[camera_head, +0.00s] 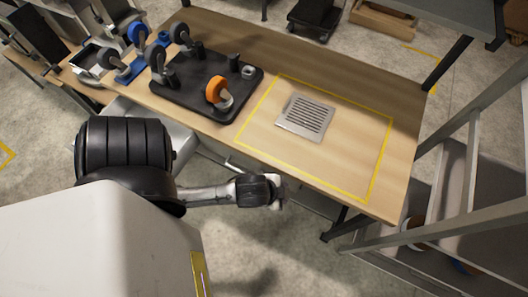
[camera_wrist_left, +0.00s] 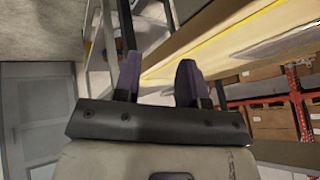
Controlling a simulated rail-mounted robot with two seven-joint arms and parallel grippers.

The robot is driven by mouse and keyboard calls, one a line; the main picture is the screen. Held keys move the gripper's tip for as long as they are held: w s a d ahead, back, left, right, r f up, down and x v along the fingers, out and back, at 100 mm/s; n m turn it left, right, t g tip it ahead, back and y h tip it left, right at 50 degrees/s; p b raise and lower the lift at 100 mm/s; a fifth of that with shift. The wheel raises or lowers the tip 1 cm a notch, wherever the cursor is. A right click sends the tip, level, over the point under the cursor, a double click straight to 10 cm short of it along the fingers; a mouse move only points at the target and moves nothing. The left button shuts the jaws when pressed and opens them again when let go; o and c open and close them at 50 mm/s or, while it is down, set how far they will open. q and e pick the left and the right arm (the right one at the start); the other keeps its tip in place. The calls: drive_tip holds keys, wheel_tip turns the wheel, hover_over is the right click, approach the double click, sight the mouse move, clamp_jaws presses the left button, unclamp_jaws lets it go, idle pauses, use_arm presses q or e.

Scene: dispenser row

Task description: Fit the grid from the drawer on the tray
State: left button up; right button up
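A flat grey metal square with dark slots (camera_head: 306,116) lies on the wooden table, inside a yellow outline. It looks like a slatted grid; I cannot tell whether a tray lies beneath it. My left gripper (camera_head: 279,191) is in front of the table's front edge, clear of the slotted square. In the left wrist view its two dark fingers (camera_wrist_left: 159,78) stand apart with nothing between them, beside the table edge. A pale grey surface (camera_head: 184,137) sticks out below the table's front left edge, possibly a drawer; my arm partly hides it. My right gripper is out of view.
A black board (camera_head: 190,108) on the table's left holds an orange roll (camera_head: 217,91) and dark upright parts. Blue and grey wheel-like parts stand beyond it. The yellow-outlined area (camera_head: 350,150) is otherwise bare. A grey metal frame (camera_head: 455,170) stands at the right.

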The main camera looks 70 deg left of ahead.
use_arm(q)
drive_tip(key=s+n+g, duration=0.1)
drive_tip(key=s, duration=0.1)
drive_tip(key=s+d+n+g, duration=0.1)
drive_tip(key=s+h, duration=0.1)
drive_tip(key=s, duration=0.1)
drive_tip(key=shift+s+d+f+n+g, duration=0.3)
drive_tip(key=shift+f+n+g, duration=0.1)
drive_tip(key=shift+o, duration=0.4)
drive_tip(key=shift+w, duration=0.1)
idle(0.5)
